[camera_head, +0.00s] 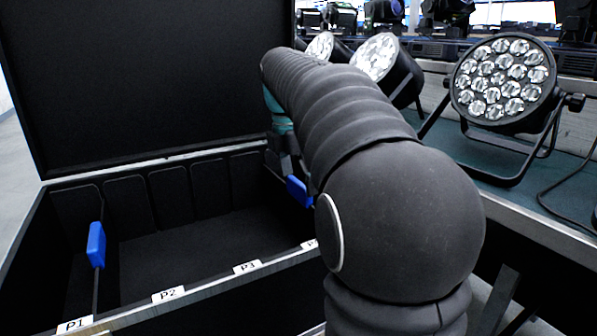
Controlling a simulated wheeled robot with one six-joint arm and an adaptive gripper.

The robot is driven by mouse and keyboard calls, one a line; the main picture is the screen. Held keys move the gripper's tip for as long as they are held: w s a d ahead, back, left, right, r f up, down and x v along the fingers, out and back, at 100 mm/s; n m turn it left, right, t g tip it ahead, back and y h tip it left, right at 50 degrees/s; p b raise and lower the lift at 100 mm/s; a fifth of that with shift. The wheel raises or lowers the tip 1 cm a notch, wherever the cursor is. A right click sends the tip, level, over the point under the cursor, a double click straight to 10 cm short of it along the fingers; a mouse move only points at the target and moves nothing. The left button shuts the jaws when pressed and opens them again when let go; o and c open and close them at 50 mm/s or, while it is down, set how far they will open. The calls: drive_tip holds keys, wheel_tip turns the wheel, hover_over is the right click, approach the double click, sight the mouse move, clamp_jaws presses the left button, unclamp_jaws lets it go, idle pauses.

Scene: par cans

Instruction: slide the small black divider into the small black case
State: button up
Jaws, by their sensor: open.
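The black case (190,298) stands open at the left, its lid (150,80) raised behind it. A thin black divider with a blue grip (96,245) stands upright inside near label P1, seen nearly edge-on. A second blue grip (299,192) shows at the case's right part, just below my gripper (284,165). The body of whatever it belongs to is hidden by my arm or too dark to tell. My gripper is open and mostly hidden behind my arm; whether it touches that blue grip cannot be told.
Slots along the back wall (165,195) and labels P1 (74,325), P2 (168,294) and P3 (247,266) mark the case's compartments. Par cans (504,82) stand on a bench to the right. The case's middle looks empty.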

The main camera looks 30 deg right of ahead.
wheel_tip(320, 180, up, 12)
drive_tip(key=a, duration=0.1)
drive_tip(key=shift+a, duration=0.4)
drive_tip(key=shift+s+f, duration=0.1)
drive_tip(key=shift+s, duration=0.05)
idle(0.5)
